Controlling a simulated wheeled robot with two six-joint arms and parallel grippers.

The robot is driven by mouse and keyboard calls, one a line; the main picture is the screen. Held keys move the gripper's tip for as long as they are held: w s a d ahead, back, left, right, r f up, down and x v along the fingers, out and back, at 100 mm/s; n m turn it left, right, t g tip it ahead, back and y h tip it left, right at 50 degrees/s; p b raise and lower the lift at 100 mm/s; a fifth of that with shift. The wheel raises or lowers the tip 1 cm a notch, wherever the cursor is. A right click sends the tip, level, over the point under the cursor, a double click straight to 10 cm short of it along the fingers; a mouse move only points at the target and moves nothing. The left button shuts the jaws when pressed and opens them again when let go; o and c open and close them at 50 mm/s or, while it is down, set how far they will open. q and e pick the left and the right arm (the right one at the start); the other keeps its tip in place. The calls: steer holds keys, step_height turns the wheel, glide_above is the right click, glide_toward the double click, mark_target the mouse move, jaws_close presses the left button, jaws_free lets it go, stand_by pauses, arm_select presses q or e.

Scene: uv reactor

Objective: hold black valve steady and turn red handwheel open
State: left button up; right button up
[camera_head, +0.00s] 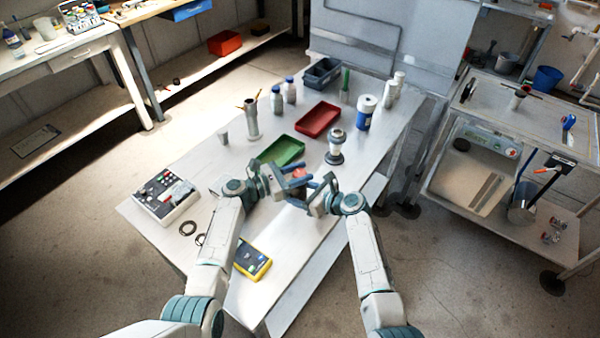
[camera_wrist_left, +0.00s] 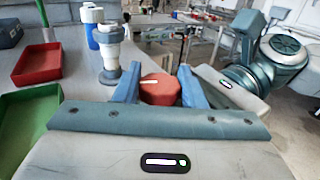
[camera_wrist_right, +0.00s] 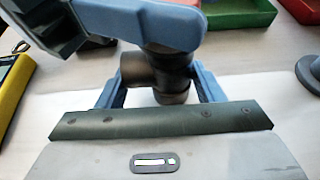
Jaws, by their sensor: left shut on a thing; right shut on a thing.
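The red handwheel (camera_wrist_left: 160,90) sits between the blue fingers of my left gripper (camera_wrist_left: 158,82), which is shut on it. In the head view the handwheel (camera_head: 300,172) shows only as a small red patch by my left gripper (camera_head: 298,178). The black valve (camera_wrist_right: 155,72) sits between the blue fingers of my right gripper (camera_wrist_right: 156,90), which is shut on its body. A finger of my left gripper crosses above the valve in the right wrist view and hides its top. In the head view my right gripper (camera_head: 308,203) is just below the left.
A green tray (camera_head: 283,151), a red tray (camera_head: 318,120) and a white-and-grey fitting (camera_head: 335,148) stand just beyond the grippers. A control box (camera_head: 165,195) is at left, and a yellow meter (camera_head: 252,259) lies near the front. The table's right front is clear.

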arm_select(q)
steer(key=shift+f+n+t+y, duration=0.1)
steer(key=shift+n+t+y, duration=1.45)
steer(key=shift+t, duration=0.65)
steer(key=shift+n, duration=0.25)
steer(key=o, duration=1)
steer(key=shift+a, duration=0.15)
steer(key=v, duration=1.2)
arm_select(e)
steer(key=o, duration=1.2)
arm_select(q)
steer(key=shift+f, duration=0.1)
arm_select(e)
steer(key=shift+o, duration=0.2)
